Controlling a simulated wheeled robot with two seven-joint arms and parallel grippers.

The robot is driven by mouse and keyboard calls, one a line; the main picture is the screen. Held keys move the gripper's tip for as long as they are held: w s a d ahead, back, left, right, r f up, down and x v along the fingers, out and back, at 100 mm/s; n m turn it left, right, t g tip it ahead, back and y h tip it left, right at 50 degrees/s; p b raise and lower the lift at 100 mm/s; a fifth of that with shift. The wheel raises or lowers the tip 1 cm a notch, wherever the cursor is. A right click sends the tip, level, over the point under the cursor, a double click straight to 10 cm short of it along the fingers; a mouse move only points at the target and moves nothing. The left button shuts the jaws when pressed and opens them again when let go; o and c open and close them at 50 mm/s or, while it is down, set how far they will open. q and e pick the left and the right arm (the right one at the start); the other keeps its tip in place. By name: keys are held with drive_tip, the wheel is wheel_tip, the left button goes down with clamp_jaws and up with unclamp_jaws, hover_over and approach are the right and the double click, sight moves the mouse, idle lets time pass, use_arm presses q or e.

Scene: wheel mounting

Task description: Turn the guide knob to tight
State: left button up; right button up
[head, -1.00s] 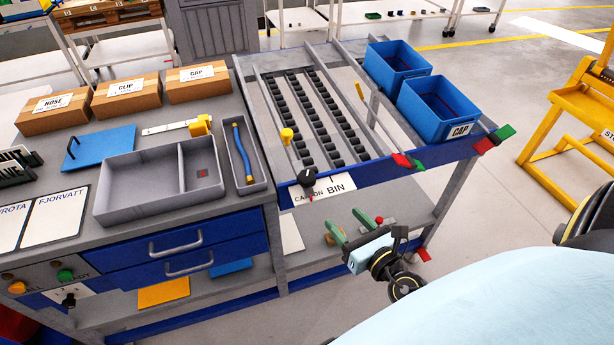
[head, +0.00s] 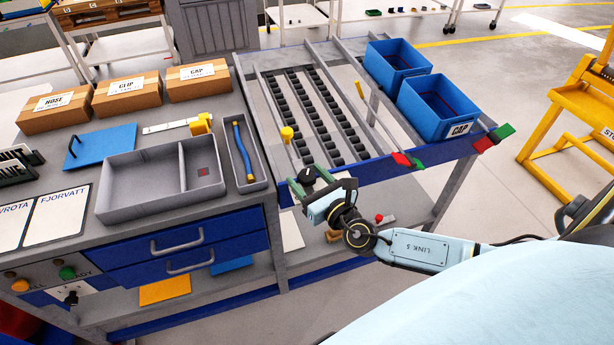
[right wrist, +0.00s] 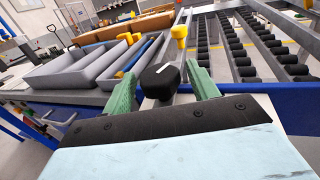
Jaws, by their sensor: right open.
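The guide knob is a black knob (head: 307,175) on the front blue rail of the roller rack. In the right wrist view the knob (right wrist: 160,80) shows a white mark on its top. My right gripper (head: 320,184) is at the knob, with green fingers spread apart. In the right wrist view one finger of the gripper (right wrist: 161,84) is on each side of the knob, with visible gaps, so it is not clamped. My left gripper is not in view.
A yellow knob (head: 287,134) stands behind on the rack's rail. Blue bins (head: 437,122) sit at the rack's right. A grey tray (head: 140,195) and a narrow grey bin (head: 254,183) lie on the bench to the left. Floor in front of the rack is clear.

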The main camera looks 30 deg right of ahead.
drive_tip(key=shift+w, duration=0.3)
drive_tip(key=c, duration=0.9)
